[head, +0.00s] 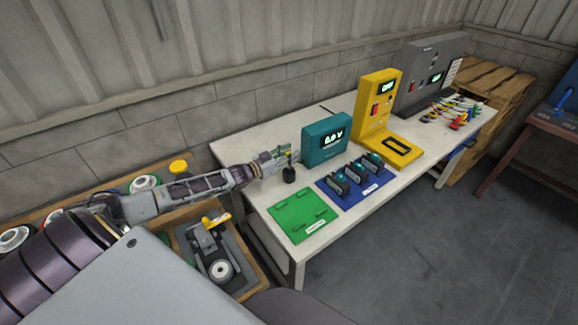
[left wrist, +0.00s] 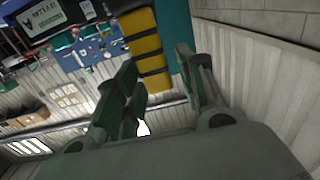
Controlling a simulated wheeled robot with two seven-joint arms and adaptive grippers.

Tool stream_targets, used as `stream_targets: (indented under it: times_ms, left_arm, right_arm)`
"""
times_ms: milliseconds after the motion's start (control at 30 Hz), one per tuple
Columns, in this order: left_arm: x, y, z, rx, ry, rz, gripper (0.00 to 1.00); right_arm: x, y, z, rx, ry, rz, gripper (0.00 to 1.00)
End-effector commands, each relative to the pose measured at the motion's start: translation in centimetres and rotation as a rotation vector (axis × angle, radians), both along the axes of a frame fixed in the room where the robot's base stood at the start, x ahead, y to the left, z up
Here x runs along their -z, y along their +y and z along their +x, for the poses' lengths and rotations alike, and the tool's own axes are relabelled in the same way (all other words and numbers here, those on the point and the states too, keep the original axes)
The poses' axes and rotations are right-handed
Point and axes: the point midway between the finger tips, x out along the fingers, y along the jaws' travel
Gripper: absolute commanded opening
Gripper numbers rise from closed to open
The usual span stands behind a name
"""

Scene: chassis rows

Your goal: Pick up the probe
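A probe with a yellow handle (head: 288,158) stands in a small black round holder (head: 289,174) on the white bench, beside the teal meter (head: 325,146). My left gripper (head: 281,156) is at the handle, low over the bench. In the left wrist view a yellow handle with dark bands (left wrist: 146,48) lies between the two spread fingers of my left gripper (left wrist: 158,70). A gap shows between the handle and the right-hand finger. Contact with the other finger cannot be told. The probe's tip is hidden. My right gripper is not in view.
A green mat (head: 302,214) and a blue mat (head: 350,201) with several dark modules lie in front. A yellow tester (head: 375,112) and a grey unit (head: 429,72) stand farther right. A wooden tray (head: 262,274) with tools is below left. The wall runs close behind.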

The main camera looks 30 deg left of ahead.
Motion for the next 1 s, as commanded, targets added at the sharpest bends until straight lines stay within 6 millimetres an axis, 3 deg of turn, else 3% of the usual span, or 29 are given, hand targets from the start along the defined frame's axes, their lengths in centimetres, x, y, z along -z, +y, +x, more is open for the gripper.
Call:
stream_targets:
  times_ms: [33, 267, 667, 1000]
  left_arm:
    - [0.0, 0.0, 0.0, 0.000, 0.000, 0.000, 0.28]
    - [0.0, 0.0, 0.0, 0.000, 0.000, 0.000, 0.00]
    - [-0.4, 0.0, 0.0, 0.000, -0.001, 0.001, 0.00]
    - [-3.9, 0.0, 0.0, 0.001, -0.003, 0.001, 0.00]
  right_arm:
    - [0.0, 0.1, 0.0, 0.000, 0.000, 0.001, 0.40]
    - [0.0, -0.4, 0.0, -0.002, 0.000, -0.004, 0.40]
    - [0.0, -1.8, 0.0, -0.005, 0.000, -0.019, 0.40]
    - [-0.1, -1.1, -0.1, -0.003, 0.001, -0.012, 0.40]
